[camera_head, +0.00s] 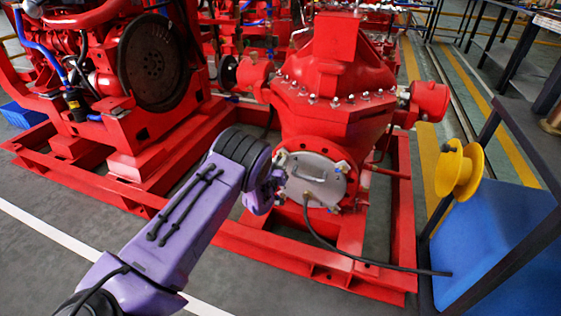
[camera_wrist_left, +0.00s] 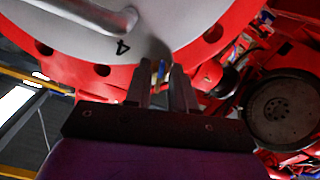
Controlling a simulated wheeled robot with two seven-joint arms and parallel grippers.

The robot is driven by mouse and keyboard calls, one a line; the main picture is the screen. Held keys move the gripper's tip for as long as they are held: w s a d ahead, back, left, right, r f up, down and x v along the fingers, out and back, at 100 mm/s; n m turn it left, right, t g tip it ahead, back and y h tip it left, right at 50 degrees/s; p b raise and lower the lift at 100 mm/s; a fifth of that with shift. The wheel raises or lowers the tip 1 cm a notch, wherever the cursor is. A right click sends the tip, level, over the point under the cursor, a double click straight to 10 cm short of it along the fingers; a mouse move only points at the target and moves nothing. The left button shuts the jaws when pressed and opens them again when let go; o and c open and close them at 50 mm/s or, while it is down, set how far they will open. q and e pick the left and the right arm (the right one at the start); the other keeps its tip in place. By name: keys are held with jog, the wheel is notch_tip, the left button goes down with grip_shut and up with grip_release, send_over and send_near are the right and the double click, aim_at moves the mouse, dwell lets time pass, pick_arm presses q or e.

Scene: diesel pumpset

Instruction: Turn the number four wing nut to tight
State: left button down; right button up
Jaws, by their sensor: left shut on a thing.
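The round grey cover plate (camera_head: 325,182) sits on the front of the red pump (camera_head: 330,115), with a handle across it. In the left wrist view the cover plate (camera_wrist_left: 75,42) bears a dark number 4 (camera_wrist_left: 121,47) near its edge, and a red flange with holes runs round it. My left gripper (camera_wrist_left: 161,76) has its fingertips at the plate's edge beside the number 4, shut on the number four wing nut, which the fingers mostly hide. In the head view my left gripper (camera_head: 278,182) is at the plate's left edge, largely hidden by my purple wrist.
A red engine with a dark flywheel (camera_head: 152,62) stands to the left on the red base frame (camera_head: 290,252). A dark hose (camera_head: 345,258) runs from under the plate to the right. A yellow spool (camera_head: 462,170) and a blue panel (camera_head: 490,245) are at the right.

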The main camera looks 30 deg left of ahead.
pick_arm(q)
jog(key=shift+s+a+m+b, duration=0.1)
jog(key=shift+m+b, duration=1.05)
jog(key=shift+m, duration=3.95)
jog(key=shift+a+m+b, duration=0.1)
jog(key=shift+m+b, duration=1.05)
jog(key=shift+m, duration=3.95)
jog(key=c, duration=1.3)
grip_release()
jog(key=shift+r, duration=0.1)
jog(key=p+v, duration=0.3)
jog(key=v, duration=0.7)
jog(key=shift+s+p, duration=0.25)
jog(key=shift+p, duration=0.1)
